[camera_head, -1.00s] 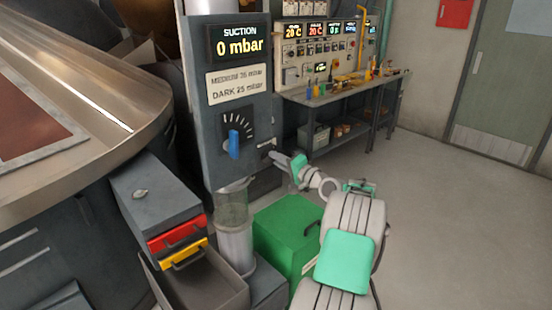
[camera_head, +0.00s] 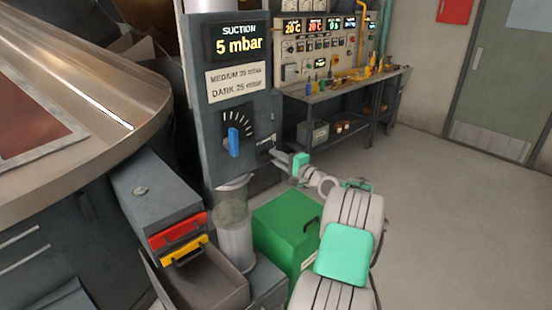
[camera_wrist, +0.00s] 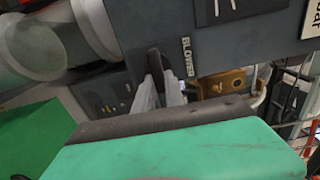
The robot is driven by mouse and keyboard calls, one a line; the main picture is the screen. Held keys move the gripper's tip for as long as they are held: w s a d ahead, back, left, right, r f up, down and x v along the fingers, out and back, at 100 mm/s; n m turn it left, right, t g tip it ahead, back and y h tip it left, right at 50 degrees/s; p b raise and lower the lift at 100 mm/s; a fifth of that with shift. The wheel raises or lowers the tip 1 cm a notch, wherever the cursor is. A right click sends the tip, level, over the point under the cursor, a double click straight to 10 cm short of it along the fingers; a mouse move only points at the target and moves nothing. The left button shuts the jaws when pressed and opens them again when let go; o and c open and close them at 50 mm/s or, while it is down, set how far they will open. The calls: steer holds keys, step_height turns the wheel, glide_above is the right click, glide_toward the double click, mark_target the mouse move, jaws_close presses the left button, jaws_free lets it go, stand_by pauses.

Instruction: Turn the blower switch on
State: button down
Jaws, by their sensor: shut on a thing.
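The blower switch (camera_wrist: 155,60) is a dark lever on the grey suction panel (camera_head: 200,140), beside the label BLOWER in the wrist view. My gripper (camera_wrist: 161,85) is shut on this lever, with its pale fingers on either side of it. In the head view my gripper (camera_head: 274,157) reaches the panel's lower right, where the lever is too small to make out well. The suction display (camera_head: 237,43) reads 5 mbar.
A blue knob (camera_head: 234,142) with a dial sits left of my gripper on the panel. Below are a clear cylinder (camera_head: 233,235) and a green box (camera_head: 285,228). A workbench (camera_head: 340,90) stands behind. The floor at right is clear.

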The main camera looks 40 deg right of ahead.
steer(key=c, duration=1.4)
jaws_free()
steer(key=shift+s, duration=0.1)
steer(key=s+b, duration=0.2)
steer(key=s, duration=0.5)
steer(key=shift+s+d, duration=0.15)
steer(key=shift+s, duration=0.15)
